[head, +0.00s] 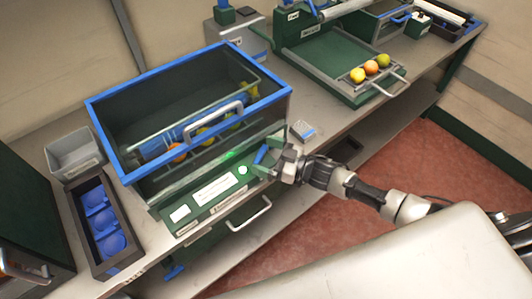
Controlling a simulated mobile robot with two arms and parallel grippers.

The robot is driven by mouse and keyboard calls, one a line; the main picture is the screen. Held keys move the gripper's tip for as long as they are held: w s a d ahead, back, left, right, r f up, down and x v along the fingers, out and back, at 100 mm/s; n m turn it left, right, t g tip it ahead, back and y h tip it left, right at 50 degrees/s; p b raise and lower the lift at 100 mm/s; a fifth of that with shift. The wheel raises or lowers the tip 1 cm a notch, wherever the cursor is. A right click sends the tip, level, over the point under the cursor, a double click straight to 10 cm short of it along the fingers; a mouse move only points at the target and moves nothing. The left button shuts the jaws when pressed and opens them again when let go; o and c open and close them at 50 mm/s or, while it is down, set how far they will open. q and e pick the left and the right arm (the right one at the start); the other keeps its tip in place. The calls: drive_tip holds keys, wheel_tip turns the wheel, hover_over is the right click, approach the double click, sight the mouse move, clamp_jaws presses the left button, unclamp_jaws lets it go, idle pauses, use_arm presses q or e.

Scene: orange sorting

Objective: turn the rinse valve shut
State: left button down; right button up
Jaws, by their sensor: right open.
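The rinse machine (222,190) is a dark green unit with a blue-rimmed, clear-walled tank on top. A small blue lever (261,155), which looks like the rinse valve, is at the right end of its front panel. My right gripper (268,158) reaches in from the right and is at this lever, with its fingers open around or beside it. I cannot tell whether they touch it. The gripper partly hides the lever's base. A green light (229,154) and a lit white-green button (242,170) are left of the gripper. My left gripper is not in view.
Several fruits (178,153) are inside the tank. A dark tray with blue cups (103,222) and a grey bin (74,153) stand at left. A green tray (338,72) with three fruits is at the back right. A metal handle (249,214) sticks out below the panel.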

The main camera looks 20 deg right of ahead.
drive_tip(key=shift+w+a, duration=0.1)
drive_tip(key=c, duration=0.9)
drive_tip(key=shift+s+a+m+t+h+p, duration=0.15)
drive_tip(key=shift+m+t+h+p, duration=0.25)
drive_tip(key=shift+m+t+h, duration=0.3)
drive_tip(key=shift+s+a+m+t+h+p, duration=0.1)
drive_tip(key=shift+m+t+h+p, duration=0.25)
drive_tip(key=shift+m+t+h, duration=0.35)
drive_tip(key=shift+a+m+t+h+p, duration=0.15)
drive_tip(key=shift+m+t+h, duration=0.5)
drive_tip(key=shift+h, duration=0.45)
drive_tip(key=shift+d+m+t+h+p, duration=0.15)
drive_tip(key=shift+m+t+h, duration=0.3)
drive_tip(key=shift+m+h, duration=0.5)
drive_tip(key=shift+a+h, duration=0.1)
drive_tip(key=shift+h, duration=0.35)
